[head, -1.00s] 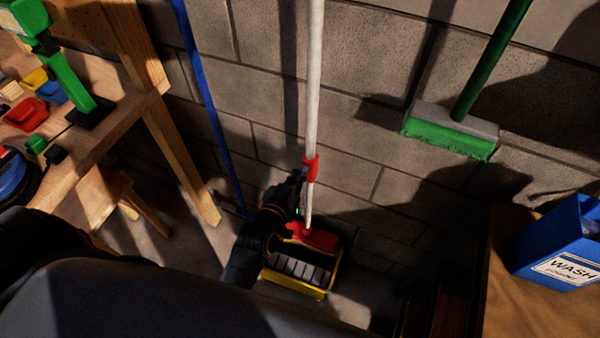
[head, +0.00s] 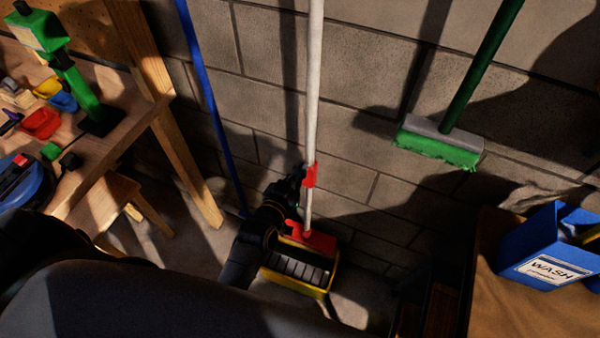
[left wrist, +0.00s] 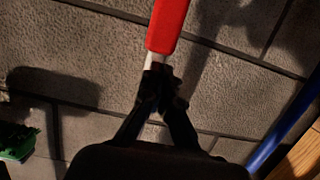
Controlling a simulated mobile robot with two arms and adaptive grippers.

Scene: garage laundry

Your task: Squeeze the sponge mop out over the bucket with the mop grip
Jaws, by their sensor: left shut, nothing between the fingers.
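The sponge mop (head: 315,80) stands upright with a long white pole against the block wall. Its red mop grip (head: 310,175) is a sleeve low on the pole, also large in the left wrist view (left wrist: 168,22). Its red head (head: 312,238) is at the yellow bucket (head: 318,292), which has a dark ribbed insert. Whether the head rests on the insert is unclear. My left gripper (head: 298,175) is beside the pole at the red grip. In the left wrist view, its fingertips (left wrist: 160,76) are shut together in front of the white pole, just below the red sleeve. My right gripper is not seen.
A blue pole (head: 207,100) leans on the wall left of the mop. A green broom (head: 440,145) hangs at right. A blue wash box (head: 545,250) stands on a brown surface at lower right. A wooden workbench (head: 150,110) with tools fills the left.

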